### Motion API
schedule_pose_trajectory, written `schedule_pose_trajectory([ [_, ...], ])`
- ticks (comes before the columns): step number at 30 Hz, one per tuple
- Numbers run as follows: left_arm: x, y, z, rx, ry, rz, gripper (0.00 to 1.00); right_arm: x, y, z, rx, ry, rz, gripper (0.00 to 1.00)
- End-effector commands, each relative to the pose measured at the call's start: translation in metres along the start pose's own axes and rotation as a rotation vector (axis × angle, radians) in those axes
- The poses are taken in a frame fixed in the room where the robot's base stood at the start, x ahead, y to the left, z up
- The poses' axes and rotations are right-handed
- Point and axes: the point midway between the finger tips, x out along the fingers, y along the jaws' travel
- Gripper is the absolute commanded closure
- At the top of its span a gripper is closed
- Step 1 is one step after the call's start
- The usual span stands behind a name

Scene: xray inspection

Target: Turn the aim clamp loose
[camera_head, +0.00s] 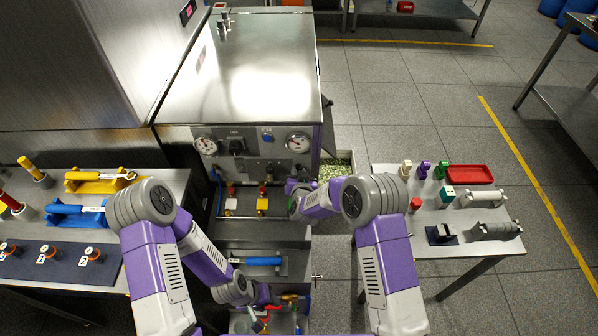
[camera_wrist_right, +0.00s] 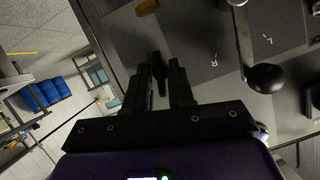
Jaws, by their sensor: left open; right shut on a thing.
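My right gripper (camera_wrist_right: 167,88) is shut on a narrow dark handle (camera_wrist_right: 157,64), which appears to be the aim clamp. The handle stands between the two black fingers in front of a grey panel marked R and L. In the head view, my right gripper (camera_head: 297,190) is at the right side of the steel cabinet's front, and my own arm partly covers it, so the handle is hidden there. My left gripper (camera_head: 264,308) is open, low in the middle, over the lower shelf with small coloured items.
A black ball knob (camera_wrist_right: 267,78) on a metal lever is right of the held handle. Two gauges (camera_head: 206,144) are on the steel cabinet (camera_head: 240,80). The left table (camera_head: 85,220) holds blue and yellow tools; the right table (camera_head: 400,240) holds blocks and a red tray (camera_head: 470,174).

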Motion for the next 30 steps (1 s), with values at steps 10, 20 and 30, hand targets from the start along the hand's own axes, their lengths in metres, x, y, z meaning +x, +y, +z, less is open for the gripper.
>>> schedule_pose_trajectory([
  [10,-0.0109,0.0041,0.0005,0.000,0.000,0.000,0.57,-0.0003,-0.0023,-0.0001,-0.180,0.000,0.073,1.00],
  [20,-0.0131,0.0049,0.0006,0.000,0.000,0.000,0.57,0.0001,-0.0017,0.0006,-0.233,0.000,0.096,1.00],
  [30,-0.0130,0.0049,0.0006,0.000,0.000,0.000,0.57,0.0002,-0.0014,0.0010,-0.234,-0.001,0.097,1.00],
])
